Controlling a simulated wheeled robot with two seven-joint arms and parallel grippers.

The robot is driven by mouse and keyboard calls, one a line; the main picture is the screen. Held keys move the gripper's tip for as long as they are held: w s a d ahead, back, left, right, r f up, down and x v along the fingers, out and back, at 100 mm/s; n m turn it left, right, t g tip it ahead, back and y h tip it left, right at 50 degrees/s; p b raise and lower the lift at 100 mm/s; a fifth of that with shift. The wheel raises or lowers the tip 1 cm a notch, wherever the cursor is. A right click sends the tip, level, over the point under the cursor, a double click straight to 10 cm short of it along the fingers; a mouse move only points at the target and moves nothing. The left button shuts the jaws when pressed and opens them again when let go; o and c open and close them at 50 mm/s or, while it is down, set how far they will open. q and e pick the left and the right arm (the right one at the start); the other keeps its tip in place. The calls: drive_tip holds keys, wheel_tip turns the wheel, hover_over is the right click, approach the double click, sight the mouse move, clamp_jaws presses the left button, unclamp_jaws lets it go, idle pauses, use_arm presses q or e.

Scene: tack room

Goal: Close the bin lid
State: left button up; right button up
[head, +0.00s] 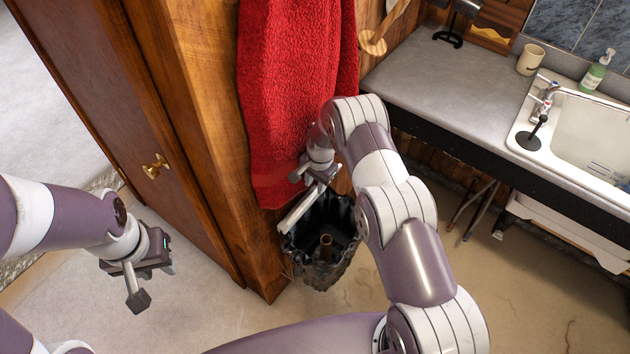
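The bin (342,266) stands on the floor against the wooden cabinet's corner, under the red towel. It has a crumpled black liner and its mouth is open, with a brown tube-like item (325,248) inside. A pale grey bar (297,211) slants over the bin's left rim; I cannot tell whether it is the lid's edge or part of my gripper. My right gripper (314,178) is just above the bin's back side, in front of the towel; its fingers are not clear. My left gripper (138,300) hangs left of the cabinet's corner, well apart from the bin, its fingers overlapping in view.
A red towel (295,90) hangs on the wooden cabinet (205,130), close behind my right gripper. A brass knob (155,166) sticks out from the cabinet door. A counter (440,85) with a white sink (585,130) is at right. The floor (520,300) at front right is clear.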

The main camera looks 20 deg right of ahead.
drive_tip(key=shift+s+a+f, duration=0.1)
drive_tip(key=shift+s+f, duration=0.2)
drive_tip(key=shift+f, duration=0.3)
drive_tip(key=shift+w+f, duration=0.2)
clamp_jaws()
drive_tip(key=shift+w, duration=0.1)
idle(0.9)
